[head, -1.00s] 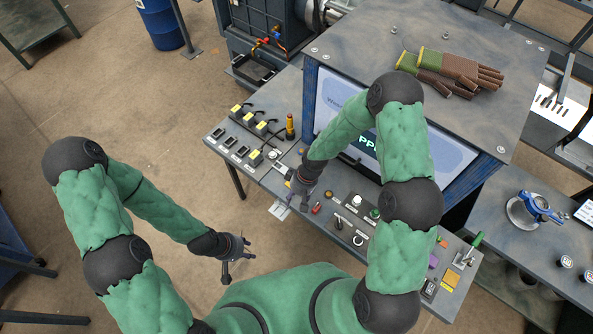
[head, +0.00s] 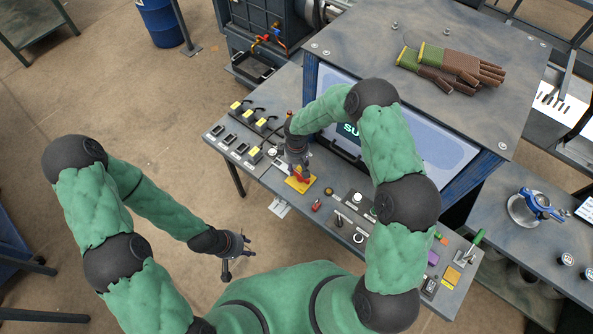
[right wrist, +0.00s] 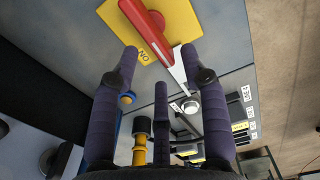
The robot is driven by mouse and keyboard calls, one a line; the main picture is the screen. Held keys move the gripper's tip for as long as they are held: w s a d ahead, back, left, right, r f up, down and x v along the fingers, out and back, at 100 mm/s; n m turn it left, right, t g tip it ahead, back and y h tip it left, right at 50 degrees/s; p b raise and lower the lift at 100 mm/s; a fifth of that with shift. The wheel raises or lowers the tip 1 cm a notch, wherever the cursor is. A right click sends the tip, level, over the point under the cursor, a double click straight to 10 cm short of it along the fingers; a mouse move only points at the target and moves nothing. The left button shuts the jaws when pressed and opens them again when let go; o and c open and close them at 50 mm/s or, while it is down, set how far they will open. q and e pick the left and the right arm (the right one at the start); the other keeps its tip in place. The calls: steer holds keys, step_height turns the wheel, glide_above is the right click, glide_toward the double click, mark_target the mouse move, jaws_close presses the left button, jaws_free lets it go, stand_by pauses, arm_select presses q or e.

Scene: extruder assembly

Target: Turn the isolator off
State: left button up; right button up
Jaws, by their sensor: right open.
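The isolator has a yellow plate (head: 300,184) and a red handle (head: 303,173), near the middle of the control bench. In the right wrist view the yellow plate (right wrist: 180,17) is at the top, with the red handle (right wrist: 147,33) slanting across it and an "ON" label beside it. My right gripper (head: 298,164) is just above the isolator. In its wrist view the right gripper (right wrist: 160,56) is open, its fingertips near the handle's lower end; contact cannot be told. My left gripper (head: 241,256) is open and empty, over the floor in front of the bench.
The bench (head: 322,225) carries switches, knobs and a small red part (head: 316,205) right of the isolator. Black sockets with yellow labels (head: 255,151) are on the left. A cabinet with a screen (head: 440,149) stands behind; gloves (head: 450,66) lie on top.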

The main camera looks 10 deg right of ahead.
steer(key=shift+f, duration=1.65)
jaws_close()
